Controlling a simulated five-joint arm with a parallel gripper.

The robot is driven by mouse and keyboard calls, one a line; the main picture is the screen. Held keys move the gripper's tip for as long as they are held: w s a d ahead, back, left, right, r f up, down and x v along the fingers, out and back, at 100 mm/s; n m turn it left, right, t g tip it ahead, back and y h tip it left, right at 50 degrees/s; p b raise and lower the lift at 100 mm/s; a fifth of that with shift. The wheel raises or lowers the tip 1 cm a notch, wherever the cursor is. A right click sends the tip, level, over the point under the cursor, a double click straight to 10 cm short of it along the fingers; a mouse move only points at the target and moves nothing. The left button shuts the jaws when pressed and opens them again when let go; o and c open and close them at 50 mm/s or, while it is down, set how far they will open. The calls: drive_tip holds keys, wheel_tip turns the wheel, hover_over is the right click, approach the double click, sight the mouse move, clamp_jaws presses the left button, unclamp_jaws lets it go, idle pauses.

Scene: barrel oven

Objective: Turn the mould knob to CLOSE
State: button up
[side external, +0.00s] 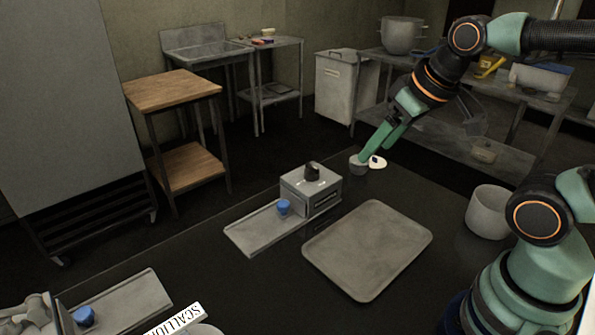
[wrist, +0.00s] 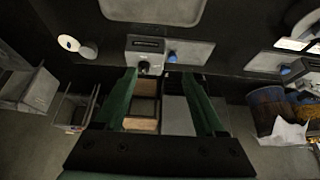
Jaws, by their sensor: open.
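The mould knob is a black knob (side external: 312,171) on top of a small grey box (side external: 322,190) in the middle of the side view. The knob also shows in the wrist view (wrist: 143,67), between my fingertips in the picture and nearer the left one. Its pointer direction and any CLOSE mark are too small to read. My gripper (side external: 370,149) is open and empty, with green fingers pointing down. It hangs apart from the knob, above and to its right in the side view. In the wrist view my gripper (wrist: 159,73) shows both fingers spread.
A sliding plate with a blue knob (side external: 283,207) adjoins the box. A grey tray (side external: 418,238) lies in front, with a pot (side external: 488,211) to its right. A small cup (side external: 358,164) and a white-and-yellow item (side external: 377,162) sit near my gripper. A second blue-knobbed unit (side external: 84,316) stands front left.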

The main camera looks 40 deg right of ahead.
drive_tip(key=shift+o, duration=0.7)
drive_tip(key=n+g, duration=0.6)
drive_tip(key=n, duration=0.5)
hover_over(312, 165)
wheel_tip(312, 165, down, 5)
wheel_tip(312, 165, down, 12)
drive_tip(key=shift+a+r, duration=0.1)
clamp_jaws()
